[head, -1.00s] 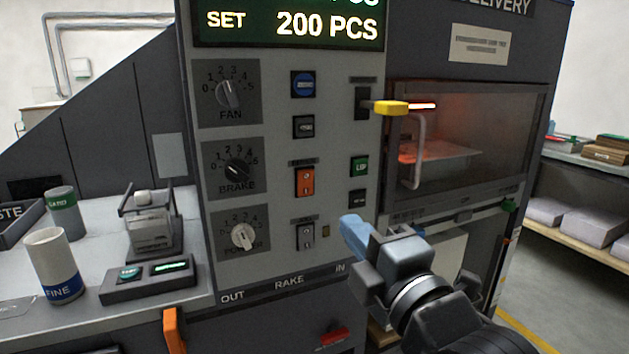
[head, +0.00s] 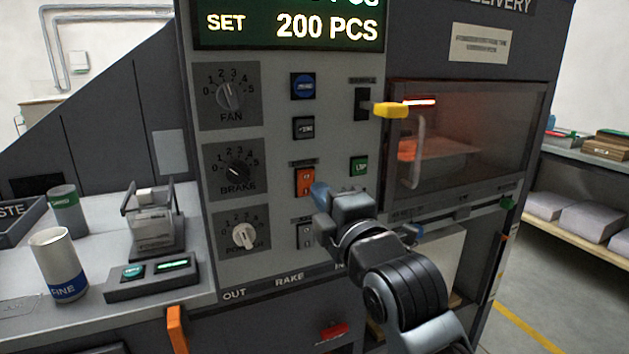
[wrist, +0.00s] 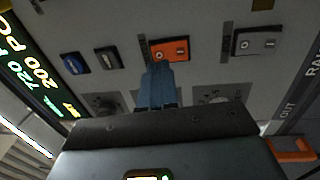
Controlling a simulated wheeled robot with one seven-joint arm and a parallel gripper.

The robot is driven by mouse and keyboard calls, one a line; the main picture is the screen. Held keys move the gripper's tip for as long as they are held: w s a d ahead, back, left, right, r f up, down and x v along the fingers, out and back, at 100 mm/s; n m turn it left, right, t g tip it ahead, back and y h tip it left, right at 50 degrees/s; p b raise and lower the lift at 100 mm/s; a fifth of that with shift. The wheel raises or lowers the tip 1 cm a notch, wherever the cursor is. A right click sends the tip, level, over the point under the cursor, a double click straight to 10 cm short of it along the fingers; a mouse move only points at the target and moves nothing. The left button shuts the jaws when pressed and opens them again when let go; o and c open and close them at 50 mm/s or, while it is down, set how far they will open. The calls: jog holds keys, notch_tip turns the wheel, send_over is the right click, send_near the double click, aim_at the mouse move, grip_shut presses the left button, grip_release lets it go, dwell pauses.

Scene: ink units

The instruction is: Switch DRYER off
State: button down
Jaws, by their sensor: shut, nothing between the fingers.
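An orange rocker switch (head: 304,181) sits in the middle column of the grey control panel (head: 345,215). The small label above it is too blurred to read, so I cannot confirm that it says DRYER. My gripper (head: 320,193) is shut and empty, its blue fingertips just at the lower right of this switch. In the wrist view the fingertips (wrist: 157,68) reach the near edge of the orange switch (wrist: 170,49) and overlap it a little. I cannot tell whether they touch it. A grey rocker switch (head: 305,236) sits below, beside my wrist, and also shows in the wrist view (wrist: 256,41).
A yellow-handled lever (head: 390,110) sticks out at the upper right. Dials for FAN (head: 229,95), BRAKE (head: 235,172) and another (head: 242,236) line the left. A red glow shows behind the window (head: 470,140).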

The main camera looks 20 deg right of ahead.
aim_at(308, 176)
jog(key=shift+w+r, duration=0.2)
jog(key=shift+w, duration=1.6)
jog(key=shift+p, duration=0.3)
jog(key=shift+w+r, duration=0.1)
jog(key=shift+w, duration=0.1)
jog(key=shift+s, duration=0.15)
